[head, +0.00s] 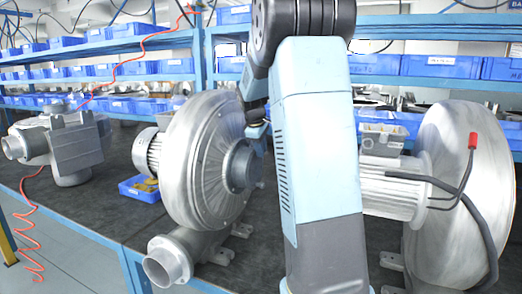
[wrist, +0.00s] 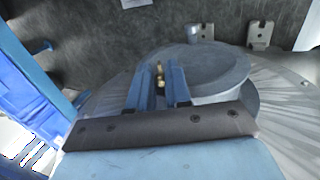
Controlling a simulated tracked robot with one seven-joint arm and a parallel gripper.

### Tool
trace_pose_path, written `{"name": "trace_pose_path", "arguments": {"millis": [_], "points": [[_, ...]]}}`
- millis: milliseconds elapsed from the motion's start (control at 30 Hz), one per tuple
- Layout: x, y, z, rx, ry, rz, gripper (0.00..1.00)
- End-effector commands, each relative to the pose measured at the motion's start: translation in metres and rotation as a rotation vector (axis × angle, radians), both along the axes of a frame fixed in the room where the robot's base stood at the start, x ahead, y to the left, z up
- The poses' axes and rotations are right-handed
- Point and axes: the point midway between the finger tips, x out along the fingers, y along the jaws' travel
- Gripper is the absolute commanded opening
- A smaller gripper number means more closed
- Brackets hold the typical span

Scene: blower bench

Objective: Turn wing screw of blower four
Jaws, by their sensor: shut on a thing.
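A small brass-coloured wing screw (wrist: 160,74) shows between the two blue fingers of my gripper (wrist: 160,75) in the wrist view. The fingers are shut on it, beside the round grey hub (wrist: 215,70) of a blower. In the head view my gripper (head: 257,131) is at the hub of the large silver blower (head: 205,160) in the middle, partly hidden by my arm. The wing screw cannot be made out in the head view. No label tells which blower is number four.
Another blower (head: 465,190) with a black cable and red plug stands at the right. A smaller grey unit (head: 75,148) stands at the left. A blue bin (head: 140,188) sits on the dark bench (head: 110,215). Blue shelving (head: 200,60) with bins runs behind.

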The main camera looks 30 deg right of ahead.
Motion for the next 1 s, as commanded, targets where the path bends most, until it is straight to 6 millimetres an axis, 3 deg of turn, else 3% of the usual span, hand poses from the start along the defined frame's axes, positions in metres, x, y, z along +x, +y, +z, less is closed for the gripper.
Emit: {"name": "trace_pose_path", "arguments": {"millis": [700,1000], "points": [[0.011,-0.015,0.001,0.524,0.405,-0.003,0.00],[0.013,-0.018,0.000,0.662,0.514,-0.003,0.00]]}}
